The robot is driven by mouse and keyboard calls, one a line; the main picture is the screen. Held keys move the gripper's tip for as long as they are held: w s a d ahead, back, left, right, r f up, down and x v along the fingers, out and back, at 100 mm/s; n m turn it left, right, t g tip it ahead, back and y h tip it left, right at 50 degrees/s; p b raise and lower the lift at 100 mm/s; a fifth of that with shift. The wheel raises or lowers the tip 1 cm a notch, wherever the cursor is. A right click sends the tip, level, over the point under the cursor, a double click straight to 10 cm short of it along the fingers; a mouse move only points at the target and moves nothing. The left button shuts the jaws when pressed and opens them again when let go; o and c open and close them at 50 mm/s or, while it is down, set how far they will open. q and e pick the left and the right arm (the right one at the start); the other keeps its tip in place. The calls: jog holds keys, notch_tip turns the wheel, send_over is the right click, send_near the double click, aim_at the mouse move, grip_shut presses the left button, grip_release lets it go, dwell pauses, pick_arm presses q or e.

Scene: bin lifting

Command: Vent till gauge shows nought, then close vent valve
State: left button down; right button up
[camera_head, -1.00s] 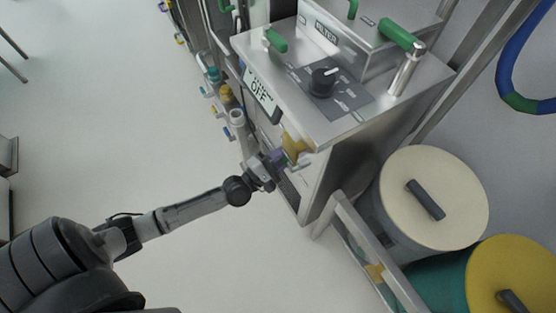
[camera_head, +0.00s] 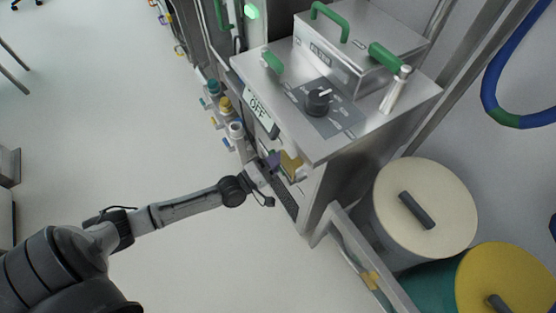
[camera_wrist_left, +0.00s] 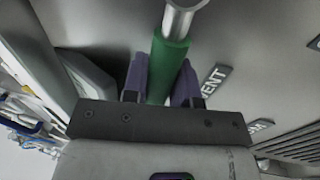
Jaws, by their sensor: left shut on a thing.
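My left gripper (camera_head: 273,161) reaches in from the left to the front face of the steel cabinet (camera_head: 330,175). In the left wrist view its two purple fingers (camera_wrist_left: 160,82) are shut on a green valve handle (camera_wrist_left: 168,62) with a bare metal end. A VENT label (camera_wrist_left: 214,80) sits on the panel just right of this handle. In the head view the handle is hidden by the gripper and the cabinet edge. I cannot make out a gauge reading. My right gripper is not in view.
A yellow part (camera_head: 290,164) juts out beside the gripper. Lidded drums (camera_head: 440,190) stand at right.

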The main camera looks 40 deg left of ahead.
pick_arm(q)
jog(key=shift+r, duration=0.15)
jog(key=c, duration=0.9)
grip_release()
jog(key=p+v, duration=0.3)
jog(key=v, duration=1.1)
jog(key=shift+w+m, duration=0.1)
jog(key=shift+m, duration=0.2)
